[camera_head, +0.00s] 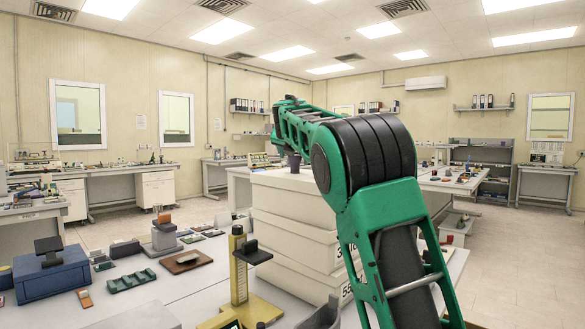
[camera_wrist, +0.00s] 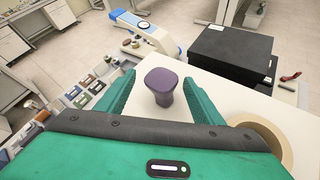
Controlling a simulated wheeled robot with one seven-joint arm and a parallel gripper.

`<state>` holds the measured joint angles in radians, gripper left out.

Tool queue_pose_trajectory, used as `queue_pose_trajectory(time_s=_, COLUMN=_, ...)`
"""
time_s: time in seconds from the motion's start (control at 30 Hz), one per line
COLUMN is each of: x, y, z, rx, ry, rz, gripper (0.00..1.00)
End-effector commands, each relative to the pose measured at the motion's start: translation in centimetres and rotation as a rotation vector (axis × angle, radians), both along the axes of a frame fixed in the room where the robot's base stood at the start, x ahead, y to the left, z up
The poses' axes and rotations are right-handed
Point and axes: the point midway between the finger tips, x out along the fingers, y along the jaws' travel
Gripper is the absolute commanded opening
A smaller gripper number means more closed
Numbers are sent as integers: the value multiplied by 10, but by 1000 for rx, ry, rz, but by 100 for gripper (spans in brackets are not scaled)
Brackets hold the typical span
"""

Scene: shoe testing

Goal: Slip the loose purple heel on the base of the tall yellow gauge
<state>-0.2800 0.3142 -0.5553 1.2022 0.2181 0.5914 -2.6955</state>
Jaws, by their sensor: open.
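The purple heel (camera_wrist: 161,84) stands on a white top between the two green fingers of my gripper (camera_wrist: 159,82) in the wrist view. The fingers are open, one on each side, with a gap to the heel. In the head view the heel (camera_head: 294,160) shows small and dark purple on top of the stacked white crates (camera_head: 290,200), beside my arm. The tall yellow gauge (camera_head: 239,268) stands upright on the table at the lower middle, with a flat yellow base (camera_head: 262,309) and a black sliding arm. The base is partly cut off by the frame edge.
A tan ring (camera_wrist: 268,132) lies close right of my gripper. A black box (camera_wrist: 229,58) and a blue-white device (camera_wrist: 146,30) are beyond. Near the gauge are a blue box (camera_head: 50,277), a green tray (camera_head: 131,281) and a brown board (camera_head: 186,262). My arm passes over the crates.

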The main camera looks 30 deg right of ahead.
Motion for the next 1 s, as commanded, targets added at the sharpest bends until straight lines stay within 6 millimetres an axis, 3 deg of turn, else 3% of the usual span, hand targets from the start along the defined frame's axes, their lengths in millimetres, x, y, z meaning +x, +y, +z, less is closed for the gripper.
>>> queue_pose_trajectory(time_s=0.2, x=14, y=-10, z=-8, rx=0, ry=0, rz=-1, gripper=61)
queue_pose_trajectory(time_s=0.43, x=15, y=-10, z=-9, rx=0, ry=0, rz=0, gripper=61)
queue_pose_trajectory(time_s=0.47, x=15, y=-10, z=-9, rx=0, ry=0, rz=0, gripper=59)
queue_pose_trajectory(time_s=0.63, x=15, y=-10, z=-9, rx=0, ry=0, rz=-1, gripper=18)
queue_pose_trajectory(time_s=1.0, x=15, y=-10, z=-6, rx=0, ry=-1, rz=-1, gripper=17)
